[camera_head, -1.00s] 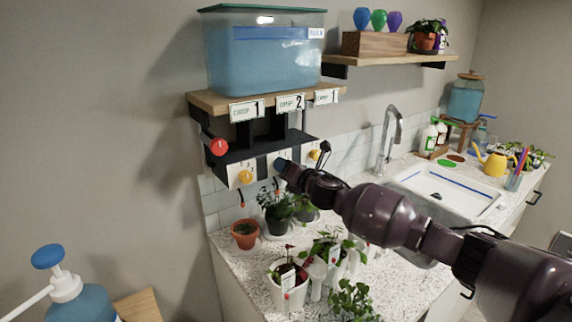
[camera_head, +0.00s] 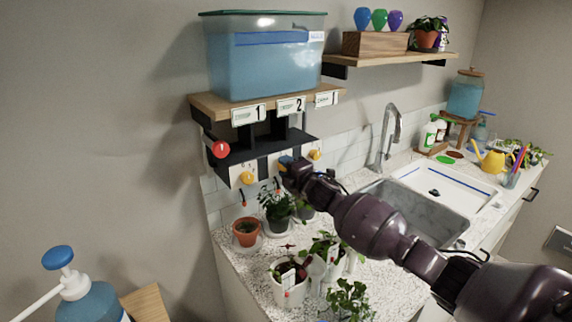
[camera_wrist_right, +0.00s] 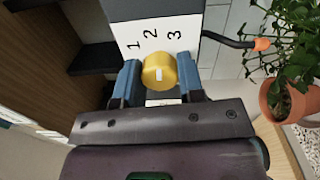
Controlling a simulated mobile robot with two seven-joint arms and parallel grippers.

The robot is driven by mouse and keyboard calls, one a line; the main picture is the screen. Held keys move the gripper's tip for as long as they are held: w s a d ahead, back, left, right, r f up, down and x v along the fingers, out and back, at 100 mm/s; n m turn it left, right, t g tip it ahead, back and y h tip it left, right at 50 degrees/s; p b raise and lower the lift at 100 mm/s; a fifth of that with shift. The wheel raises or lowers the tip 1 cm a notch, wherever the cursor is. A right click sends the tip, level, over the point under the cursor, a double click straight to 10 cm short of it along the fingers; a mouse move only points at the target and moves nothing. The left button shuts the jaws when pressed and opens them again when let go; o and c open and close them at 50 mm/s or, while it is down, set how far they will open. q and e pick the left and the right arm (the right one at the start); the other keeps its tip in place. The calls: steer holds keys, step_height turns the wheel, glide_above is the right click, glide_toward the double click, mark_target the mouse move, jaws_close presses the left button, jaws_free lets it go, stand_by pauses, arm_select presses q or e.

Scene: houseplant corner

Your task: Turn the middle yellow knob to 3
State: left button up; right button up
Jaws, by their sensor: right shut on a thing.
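The middle yellow knob (camera_wrist_right: 160,71) is between the blue fingers of my right gripper (camera_wrist_right: 158,84) in the right wrist view. The fingers are shut on its sides. A white plate with 1, 2 and 3 lies just beyond the knob. A short white mark shows on the knob, but I cannot tell which number it points to. In the head view my right gripper (camera_head: 286,162) is at the panel under the shelf and hides the middle knob. My left gripper is not in view.
Other yellow knobs sit left (camera_head: 247,178) and right (camera_head: 315,155) of my gripper. A red knob (camera_head: 221,149) is at the panel's left end. A blue water tank (camera_head: 265,65) stands above. Potted plants (camera_head: 288,285) crowd the counter below my right arm.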

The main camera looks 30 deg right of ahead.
steer(key=shift+m+p, duration=0.6)
steer(key=shift+m, duration=1.9)
steer(key=o, duration=0.9)
steer(key=shift+s, duration=0.1)
steer(key=s, duration=0.3)
steer(key=s+d+b, duration=0.1)
steer(key=s, duration=0.6)
steer(key=shift+s+d+f, duration=0.15)
steer(key=shift+s, duration=0.15)
